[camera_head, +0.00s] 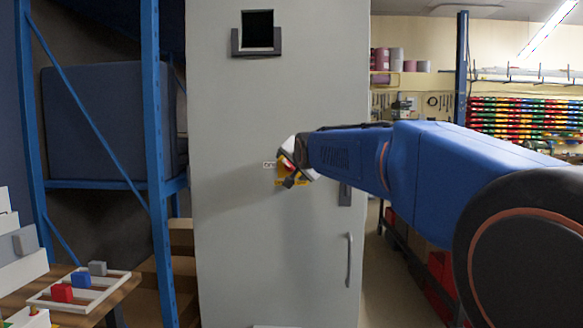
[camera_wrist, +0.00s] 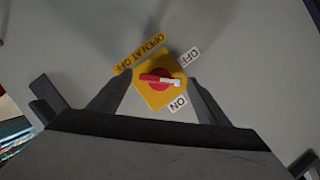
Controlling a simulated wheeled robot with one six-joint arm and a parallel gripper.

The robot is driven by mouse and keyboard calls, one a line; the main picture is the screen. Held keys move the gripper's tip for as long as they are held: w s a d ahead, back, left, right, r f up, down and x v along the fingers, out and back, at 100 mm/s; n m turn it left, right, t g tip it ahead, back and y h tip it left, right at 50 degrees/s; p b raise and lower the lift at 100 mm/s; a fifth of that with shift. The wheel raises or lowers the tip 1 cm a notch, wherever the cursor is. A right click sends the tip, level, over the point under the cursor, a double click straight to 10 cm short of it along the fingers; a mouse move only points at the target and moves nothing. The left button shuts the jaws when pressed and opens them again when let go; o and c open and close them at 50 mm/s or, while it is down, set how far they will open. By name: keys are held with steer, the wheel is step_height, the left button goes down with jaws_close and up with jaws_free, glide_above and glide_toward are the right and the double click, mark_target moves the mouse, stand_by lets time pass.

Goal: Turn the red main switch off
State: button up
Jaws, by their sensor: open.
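The red main switch (camera_wrist: 158,77) sits on a yellow plate (camera_wrist: 145,92) on the grey cabinet door (camera_head: 225,225). In the wrist view its white-tipped handle points right, between the OFF label (camera_wrist: 190,56) and the ON label (camera_wrist: 179,103). A yellow strip (camera_wrist: 139,53) reads OPEN AT OFF. My gripper (camera_wrist: 161,80) is open, with one finger on each side of the switch. I cannot tell whether the fingers touch it. In the head view my gripper (camera_head: 290,181) is at the door and hides most of the switch; the ON label (camera_head: 269,164) shows beside it.
The door has a vertical handle (camera_head: 349,260), a dark latch (camera_head: 345,194) and a dark framed opening (camera_head: 257,32). A blue rack (camera_head: 153,150) stands left. A table at lower left holds a white tray (camera_head: 112,276) with coloured blocks. The aisle at right holds shelves.

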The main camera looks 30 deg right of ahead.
steer(key=shift+w+d+f, duration=0.1)
steer(key=shift+w, duration=0.25)
steer(key=c, duration=1.1)
steer(key=shift+o, duration=0.2)
steer(key=shift+n, duration=0.4)
steer(key=shift+w+n+g+h, duration=0.1)
steer(key=shift+n+g+h, duration=0.55)
steer(key=shift+n, duration=0.55)
steer(key=shift+a+n+g+h, duration=0.2)
steer(key=shift+n+g+h, duration=0.55)
steer(key=shift+n, duration=0.75)
